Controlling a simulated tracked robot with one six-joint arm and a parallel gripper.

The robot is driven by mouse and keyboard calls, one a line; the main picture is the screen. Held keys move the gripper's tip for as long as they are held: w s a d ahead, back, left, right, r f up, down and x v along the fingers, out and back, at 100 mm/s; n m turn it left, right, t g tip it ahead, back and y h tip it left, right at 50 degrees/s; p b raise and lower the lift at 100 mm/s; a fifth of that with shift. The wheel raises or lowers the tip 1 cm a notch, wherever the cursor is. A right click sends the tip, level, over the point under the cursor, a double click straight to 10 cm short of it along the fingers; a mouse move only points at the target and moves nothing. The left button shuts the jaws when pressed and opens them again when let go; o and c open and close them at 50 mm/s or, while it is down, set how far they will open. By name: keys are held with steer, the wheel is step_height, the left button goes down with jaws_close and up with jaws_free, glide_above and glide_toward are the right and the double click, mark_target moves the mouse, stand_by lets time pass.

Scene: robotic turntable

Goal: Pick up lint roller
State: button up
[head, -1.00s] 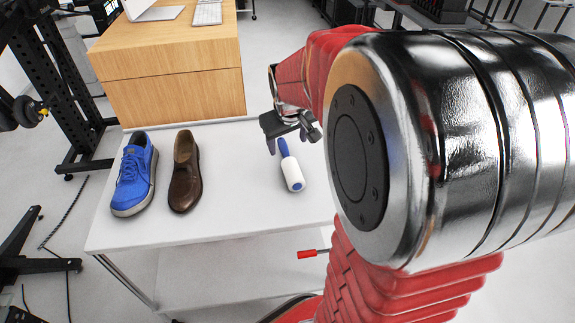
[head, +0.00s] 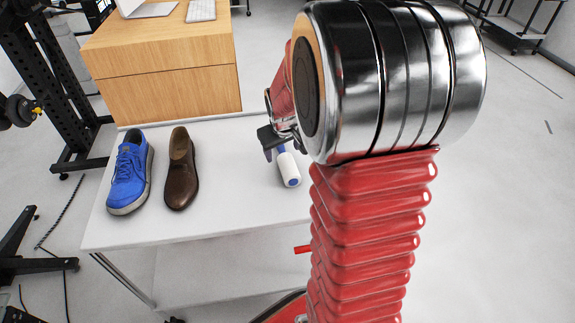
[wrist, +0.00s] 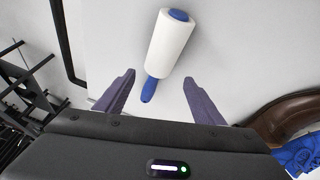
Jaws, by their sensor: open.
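The lint roller (head: 289,170) has a white cylinder and a blue handle and lies on the white table (head: 235,213). In the wrist view the lint roller (wrist: 171,48) points its blue handle towards my gripper (wrist: 158,93). My gripper is open and empty, with the handle's end between the fingertips as seen from the wrist; whether it is at the same height is unclear. In the head view my gripper (head: 276,150) is over the handle end, and my arm hides part of it.
A blue sneaker (head: 130,173) and a brown shoe (head: 181,172) stand on the table to the left. A wooden box-like block (head: 165,85) is behind. A red-handled object (head: 302,249) shows below the table top. The table between shoes and roller is clear.

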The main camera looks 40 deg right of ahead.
mark_target(284, 154)
steer(key=shift+d+x, duration=0.15)
steer(key=shift+x, duration=1.15)
steer(key=shift+d+x, duration=0.1)
steer(key=shift+x, duration=1.2)
steer(key=c, duration=1.1)
steer(key=shift+r, duration=0.1)
steer(key=shift+c, duration=0.2)
step_height(284, 154, up, 10)
steer(key=shift+f, duration=0.1)
